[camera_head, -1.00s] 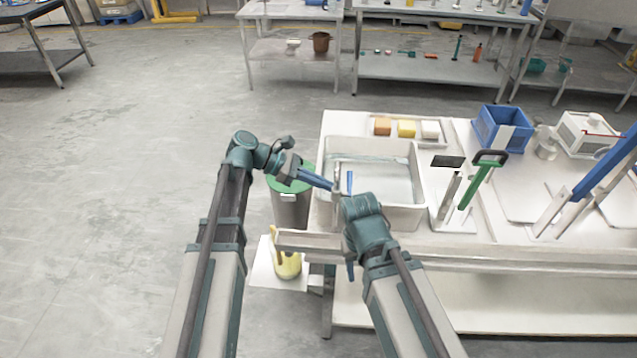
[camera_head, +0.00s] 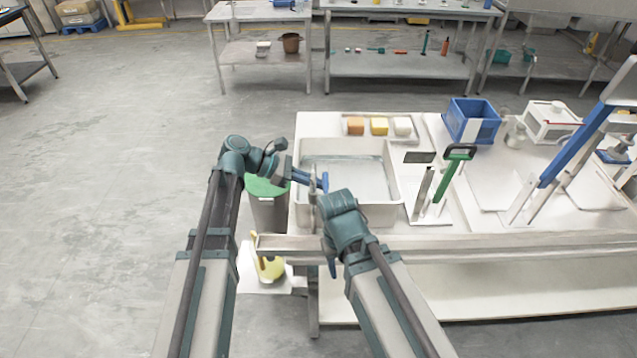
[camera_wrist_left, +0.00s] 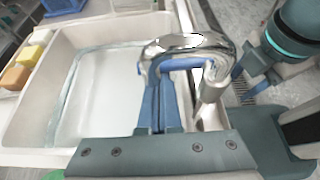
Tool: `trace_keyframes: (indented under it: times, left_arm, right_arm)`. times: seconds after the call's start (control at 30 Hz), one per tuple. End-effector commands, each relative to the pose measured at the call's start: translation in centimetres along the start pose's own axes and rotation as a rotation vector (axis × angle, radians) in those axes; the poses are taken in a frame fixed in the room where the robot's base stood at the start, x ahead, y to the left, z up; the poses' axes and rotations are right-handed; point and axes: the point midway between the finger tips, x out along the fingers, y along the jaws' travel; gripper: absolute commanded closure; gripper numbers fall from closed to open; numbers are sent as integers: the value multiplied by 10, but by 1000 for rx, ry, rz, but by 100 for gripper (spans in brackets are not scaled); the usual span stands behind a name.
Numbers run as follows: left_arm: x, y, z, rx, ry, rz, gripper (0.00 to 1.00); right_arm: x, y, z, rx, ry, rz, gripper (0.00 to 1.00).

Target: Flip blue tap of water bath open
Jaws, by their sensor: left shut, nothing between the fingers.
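The water bath (camera_head: 392,190) is a pale basin with water at the table's left end; its rim shows in the left wrist view (camera_wrist_left: 28,100). A chrome tap (camera_wrist_left: 185,44) stands at its near left side, with its spout curving down. In the head view, the small blue tap lever (camera_head: 325,182) stands upright there. My left gripper (camera_head: 308,178) is shut and empty, reaching from the left right up to the tap. In the left wrist view its blue fingers (camera_wrist_left: 160,105) lie just beneath the tap's curve; I cannot tell whether they touch it.
A green-topped bin (camera_head: 268,205) stands below my left forearm. Coloured blocks (camera_head: 379,127) sit on a tray behind the bath. A green-handled tool (camera_head: 455,175) and a blue crate (camera_head: 472,120) stand to the right. A yellow jug (camera_head: 270,268) is low at front left.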

Motion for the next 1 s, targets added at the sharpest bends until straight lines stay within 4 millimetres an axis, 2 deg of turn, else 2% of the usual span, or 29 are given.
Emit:
trace_keyframes:
  times: [0.23,0.5,0.83,1.0]
  left_arm:
    - [0,0,0,0,0,0,100]
    - [-8,1,15,0,0,0,100]
    - [-6,1,11,0,0,0,100]
    - [2,4,0,0,0,0,100]
  right_arm:
    - [0,0,0,0,0,0,50]
    - [-16,2,1,0,0,0,50]
    - [-12,1,1,0,0,0,50]
    - [1,0,0,0,0,0,50]
